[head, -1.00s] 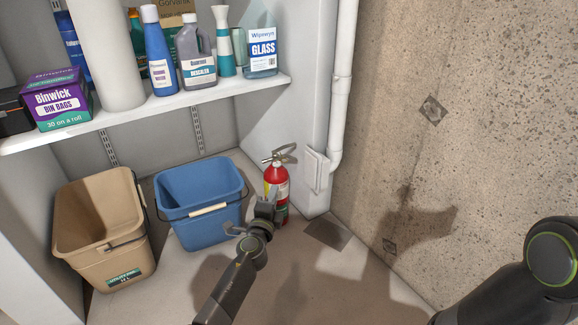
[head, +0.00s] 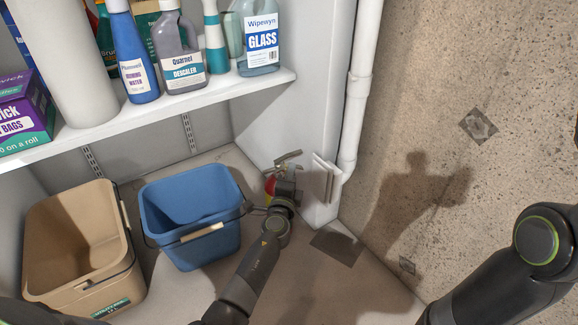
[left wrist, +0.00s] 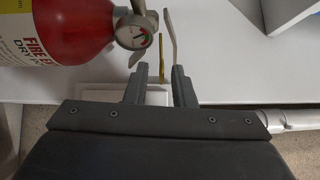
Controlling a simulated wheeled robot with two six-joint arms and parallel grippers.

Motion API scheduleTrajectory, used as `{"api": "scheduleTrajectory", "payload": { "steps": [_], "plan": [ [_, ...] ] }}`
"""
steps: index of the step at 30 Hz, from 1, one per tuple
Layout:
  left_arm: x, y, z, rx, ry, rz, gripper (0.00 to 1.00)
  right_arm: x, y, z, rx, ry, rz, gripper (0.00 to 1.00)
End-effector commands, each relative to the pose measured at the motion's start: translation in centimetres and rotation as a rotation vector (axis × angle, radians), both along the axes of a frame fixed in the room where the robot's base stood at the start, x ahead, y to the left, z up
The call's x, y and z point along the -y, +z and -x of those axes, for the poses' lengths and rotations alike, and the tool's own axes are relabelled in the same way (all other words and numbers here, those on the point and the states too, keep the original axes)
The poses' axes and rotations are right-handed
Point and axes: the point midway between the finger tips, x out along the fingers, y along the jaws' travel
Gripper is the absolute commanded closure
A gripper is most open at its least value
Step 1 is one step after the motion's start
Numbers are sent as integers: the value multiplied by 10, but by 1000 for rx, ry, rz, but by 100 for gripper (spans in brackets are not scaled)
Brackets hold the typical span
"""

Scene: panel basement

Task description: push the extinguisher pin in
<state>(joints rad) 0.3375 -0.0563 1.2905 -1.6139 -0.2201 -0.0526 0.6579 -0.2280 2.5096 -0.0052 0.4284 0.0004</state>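The red extinguisher (head: 269,186) stands on the floor in the corner beside the blue bucket. Its silver handle (head: 288,156) sticks up above my left gripper (head: 286,182), which hides much of its body. In the left wrist view the extinguisher (left wrist: 75,32) lies across the upper left, with its round gauge (left wrist: 131,33) and a pale lever (left wrist: 171,38). A thin brass-coloured rod (left wrist: 161,58), perhaps the pin, shows beside the lever. The two fingers of my left gripper (left wrist: 158,80) are apart with nothing held between them, just short of the rod. My right gripper is out of view.
A blue bucket (head: 188,208) and a tan bucket (head: 75,243) stand left of my left arm. A shelf (head: 170,107) with bottles is above. A white pipe (head: 358,90) and a white wall box (head: 327,178) are close on the right.

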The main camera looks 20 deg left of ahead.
Motion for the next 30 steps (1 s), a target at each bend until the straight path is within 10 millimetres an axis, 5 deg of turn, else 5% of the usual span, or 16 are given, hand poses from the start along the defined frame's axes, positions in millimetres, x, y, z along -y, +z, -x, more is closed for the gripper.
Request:
{"api": "scheduleTrajectory", "payload": {
  "steps": [10, 16, 30],
  "plan": [
    [2, 0, 0, 0, 0, 0, 77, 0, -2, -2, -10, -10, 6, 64],
    [2, 0, 0, 0, 0, 0, 100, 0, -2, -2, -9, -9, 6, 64],
    [2, 0, 0, 1, 0, -2, 100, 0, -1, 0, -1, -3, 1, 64]
  ]
}}
